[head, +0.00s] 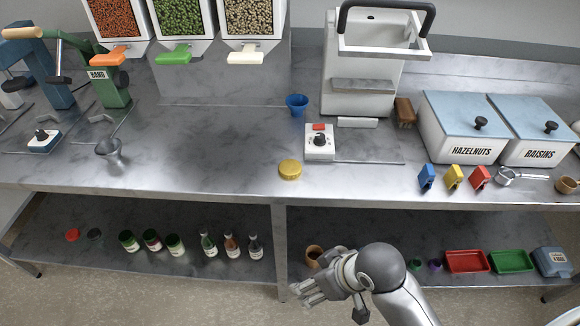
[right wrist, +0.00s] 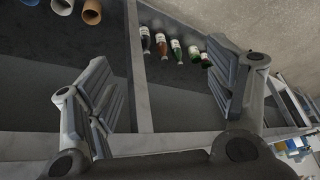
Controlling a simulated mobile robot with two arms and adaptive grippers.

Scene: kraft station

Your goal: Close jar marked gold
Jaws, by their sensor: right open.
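A round gold lid-like piece (head: 290,170) lies near the front edge of the counter, in the middle of the head view. Whether a jar is under it I cannot tell. Several small jars (head: 151,240) stand on the lower shelf at left, their labels too small to read. My right gripper (head: 314,290) is low in front of the lower shelf, below the counter edge and well away from the gold piece. In the right wrist view its two fingers (right wrist: 165,95) are spread with nothing between them. My left gripper is not in view.
A white switch box (head: 319,143) sits right of the gold piece, with a blue cup (head: 297,104) behind. Bottles (head: 231,245) stand on the lower shelf left of the table leg (head: 280,250). A brown cup (head: 313,254) is by my right gripper.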

